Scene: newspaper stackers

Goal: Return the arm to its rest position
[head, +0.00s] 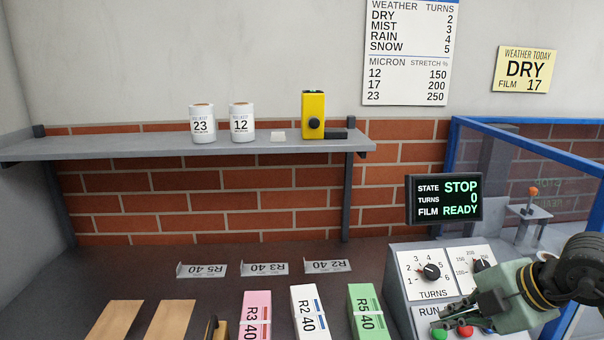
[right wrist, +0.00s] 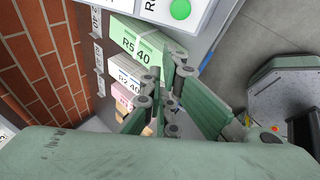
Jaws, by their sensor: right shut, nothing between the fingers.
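My right gripper (head: 452,322) is at the lower right of the head view, in front of the control panel (head: 396,283), with its fingers over the panel's lower part. It is shut and holds nothing. In the right wrist view its linked green fingers (right wrist: 168,80) are together, with the green R5 40 bundle (right wrist: 138,44) showing beyond them. I cannot tell whether the fingers touch the panel. My left gripper is not in view.
The panel has a TURNS knob (head: 431,271) and a green button (head: 439,334). The display (head: 444,200) reads STOP, 0, READY. Pink R3 (head: 256,315), white R2 (head: 309,313) and green R5 (head: 367,312) bundles lie on the table. A blue-framed enclosure (head: 520,122) stands at right.

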